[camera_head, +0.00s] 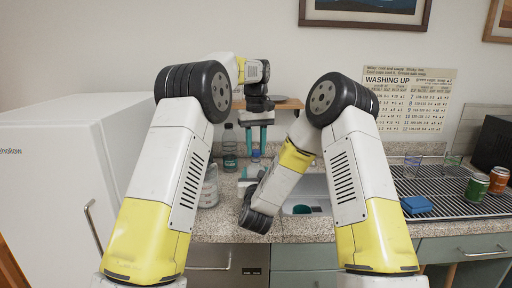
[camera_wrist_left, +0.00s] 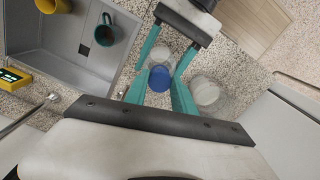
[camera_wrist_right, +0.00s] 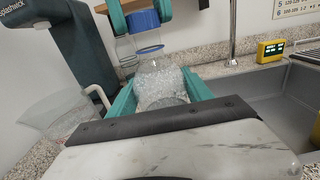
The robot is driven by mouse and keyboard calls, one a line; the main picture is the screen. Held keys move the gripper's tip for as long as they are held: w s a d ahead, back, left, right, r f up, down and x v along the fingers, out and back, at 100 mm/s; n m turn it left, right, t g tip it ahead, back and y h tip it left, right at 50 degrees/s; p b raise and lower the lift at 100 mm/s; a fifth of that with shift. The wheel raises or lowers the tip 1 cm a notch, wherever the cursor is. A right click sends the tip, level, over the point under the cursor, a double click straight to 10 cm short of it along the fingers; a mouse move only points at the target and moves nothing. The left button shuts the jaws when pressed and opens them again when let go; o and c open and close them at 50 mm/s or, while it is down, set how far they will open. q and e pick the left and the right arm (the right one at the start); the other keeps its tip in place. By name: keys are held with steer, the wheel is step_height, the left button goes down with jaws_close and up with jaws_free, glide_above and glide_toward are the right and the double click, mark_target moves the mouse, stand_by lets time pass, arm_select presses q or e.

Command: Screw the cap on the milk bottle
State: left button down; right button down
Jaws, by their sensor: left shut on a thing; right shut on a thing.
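The milk bottle is clear with a lumpy-looking body. It stands between the fingers of my right gripper (camera_wrist_right: 160,95) in the right wrist view, with a blue ring at its top (camera_wrist_right: 150,50). My right gripper is shut on the bottle (camera_wrist_right: 158,83). My left gripper (camera_head: 257,138) points down above it, shut on the blue cap (camera_wrist_right: 143,20). The cap also shows from above in the left wrist view (camera_wrist_left: 160,78). In the right wrist view the cap sits over the bottle's top; I cannot tell whether it is threaded on. In the head view my right arm partly hides the bottle.
A clear jug (camera_head: 210,188) stands just left of the bottle, and a dark-capped bottle (camera_head: 229,150) behind. The sink (camera_wrist_left: 65,45) with a teal mug (camera_wrist_left: 105,32) lies close by.

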arm_select(q)
steer(key=shift+f, duration=0.55)
stand_by(0.4)
